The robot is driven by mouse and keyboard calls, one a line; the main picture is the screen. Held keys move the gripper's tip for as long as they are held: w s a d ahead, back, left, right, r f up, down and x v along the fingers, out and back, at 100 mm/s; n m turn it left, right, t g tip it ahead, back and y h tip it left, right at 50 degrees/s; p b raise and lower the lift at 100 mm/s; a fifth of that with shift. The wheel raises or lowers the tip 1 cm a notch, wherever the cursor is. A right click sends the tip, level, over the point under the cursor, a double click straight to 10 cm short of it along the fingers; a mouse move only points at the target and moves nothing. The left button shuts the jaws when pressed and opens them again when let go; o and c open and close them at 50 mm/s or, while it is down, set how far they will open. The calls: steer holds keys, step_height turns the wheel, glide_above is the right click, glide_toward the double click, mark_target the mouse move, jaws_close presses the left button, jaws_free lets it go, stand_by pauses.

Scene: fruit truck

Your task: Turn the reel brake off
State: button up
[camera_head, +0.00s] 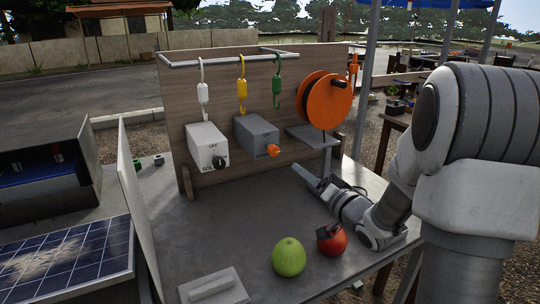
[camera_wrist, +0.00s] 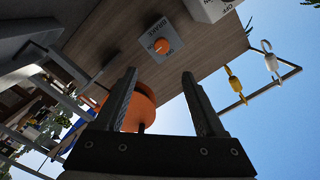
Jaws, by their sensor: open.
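The reel brake box is a grey box (camera_head: 255,133) on the wooden panel, with an orange knob (camera_head: 273,150) on its front. In the wrist view the knob (camera_wrist: 161,46) shows on the grey face (camera_wrist: 153,33), whose printed lettering is partly hidden and its setting hard to read. The orange reel (camera_head: 326,100) stands to the right of the box. My gripper (camera_head: 312,177) is to the right of and below the knob, apart from it. In the wrist view my gripper (camera_wrist: 159,75) is open and empty, with the knob ahead, beyond the fingertips.
White, yellow and green hooks (camera_head: 241,85) hang above. A green apple (camera_head: 289,257) and a red fruit (camera_head: 332,240) lie on the tabletop (camera_head: 225,220). The table's middle is clear.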

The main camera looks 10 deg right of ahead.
mark_target(276, 152)
steer(key=b+x, duration=0.1)
steer(key=x, duration=1.6)
steer(key=shift+w+a+r, duration=0.1)
steer(key=shift+a, duration=0.15)
jaws_close()
